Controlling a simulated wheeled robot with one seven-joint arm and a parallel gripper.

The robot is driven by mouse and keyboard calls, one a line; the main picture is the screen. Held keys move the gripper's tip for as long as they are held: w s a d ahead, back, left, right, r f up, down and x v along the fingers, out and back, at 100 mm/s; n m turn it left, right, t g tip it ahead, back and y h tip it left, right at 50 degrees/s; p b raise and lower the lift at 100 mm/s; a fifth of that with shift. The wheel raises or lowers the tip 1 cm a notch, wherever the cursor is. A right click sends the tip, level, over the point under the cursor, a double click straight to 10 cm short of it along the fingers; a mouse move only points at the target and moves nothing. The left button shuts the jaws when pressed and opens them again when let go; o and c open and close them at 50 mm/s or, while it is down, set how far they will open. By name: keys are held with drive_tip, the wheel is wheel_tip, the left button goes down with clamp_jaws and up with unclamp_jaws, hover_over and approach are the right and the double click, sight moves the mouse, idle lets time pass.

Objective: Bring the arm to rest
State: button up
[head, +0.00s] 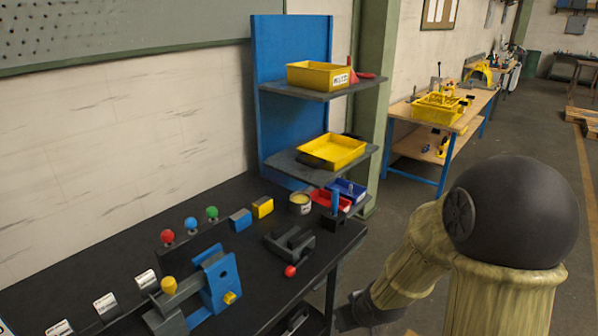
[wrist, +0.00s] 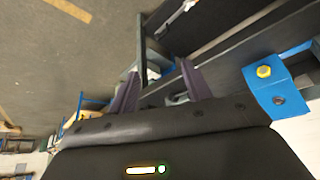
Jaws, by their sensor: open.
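My arm stands at the right of the head view, bent with a dark round elbow. Its lower part slants down to the left, and the dark end near my gripper (head: 355,312) sits beside the front edge of the black workbench (head: 130,240). In the wrist view my gripper (wrist: 160,72) has its two fingers apart, with nothing seen between them but the background. It holds nothing that I can see. The bench's dark frame and a blue bracket with a yellow knob (wrist: 264,71) lie beyond and to the right of the fingers.
The bench carries a blue fixture (head: 220,283), a dark clamp block (head: 288,243) with a red knob, and several coloured knobs. A blue shelf rack (head: 290,100) holds yellow bins. Open floor (head: 480,150) lies to the right, before a second bench.

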drive_tip(key=s+d+r+m+g+h+p, duration=0.1)
drive_tip(key=s+d+r+m+g, duration=0.1)
drive_tip(key=s+r, duration=0.5)
drive_tip(key=shift+s+d+m, duration=0.55)
drive_tip(key=shift+s+m, duration=0.05)
drive_tip(key=shift+s, duration=0.5)
drive_tip(key=shift+w, duration=0.15)
